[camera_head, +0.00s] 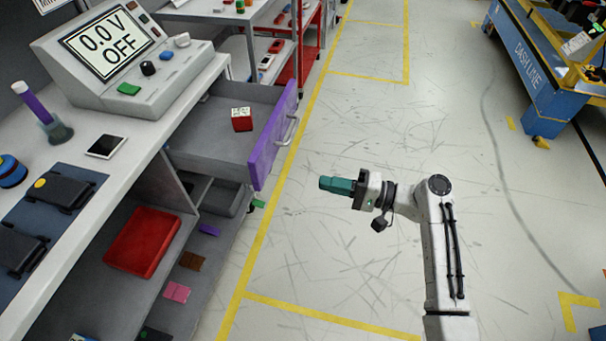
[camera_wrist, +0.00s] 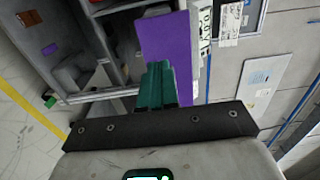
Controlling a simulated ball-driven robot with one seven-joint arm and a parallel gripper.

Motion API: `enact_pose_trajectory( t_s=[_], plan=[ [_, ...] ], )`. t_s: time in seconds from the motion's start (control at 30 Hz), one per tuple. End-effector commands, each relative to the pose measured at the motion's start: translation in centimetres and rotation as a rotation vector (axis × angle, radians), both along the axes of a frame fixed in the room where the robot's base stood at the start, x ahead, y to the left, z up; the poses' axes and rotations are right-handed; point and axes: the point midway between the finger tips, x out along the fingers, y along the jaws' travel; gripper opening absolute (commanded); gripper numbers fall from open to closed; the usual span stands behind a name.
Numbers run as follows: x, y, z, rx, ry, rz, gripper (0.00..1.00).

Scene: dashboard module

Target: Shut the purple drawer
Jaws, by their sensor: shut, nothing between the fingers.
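The purple drawer (camera_head: 272,138) is pulled out of the grey workbench, on the left of the head view. Its purple front has a pale bar handle (camera_head: 288,130), and a red block (camera_head: 242,119) lies inside the drawer. My gripper (camera_head: 324,183) has teal fingers, is shut and empty, and points left toward the bench. In the head view it appears to the right of the purple front and lower in the picture, with a gap between. In the wrist view the purple front (camera_wrist: 166,42) stands beyond the fingertips (camera_wrist: 160,68); I cannot tell the exact distance.
The bench top holds a voltage display unit (camera_head: 120,65), a dark mat and small items. A red tray (camera_head: 143,242) lies on the shelf below. A blue cart (camera_head: 535,70) stands at the upper right. The floor around my arm is clear.

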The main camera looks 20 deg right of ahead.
Motion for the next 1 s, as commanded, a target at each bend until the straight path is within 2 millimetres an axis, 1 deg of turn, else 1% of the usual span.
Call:
enact_pose_trajectory(
  t_s=[0.17, 0.4, 0.6, 0.7, 0.8, 1.0],
  plan=[
    [1.6, 2.4, 0.2, -0.003, 0.000, 0.006, 0.00],
    [4.4, 6.3, 0.1, -0.004, 0.000, 0.007, 0.00],
    [6.4, 9.0, 0.1, -0.005, 0.000, 0.006, 0.00],
    [7.0, 10.0, 0.1, -0.005, 0.000, 0.006, 0.00],
    [7.5, 10.5, 0.0, -0.005, 0.000, 0.004, 0.00],
    [7.7, 10.8, 0.0, -0.004, 0.000, 0.003, 0.00]
  ],
)
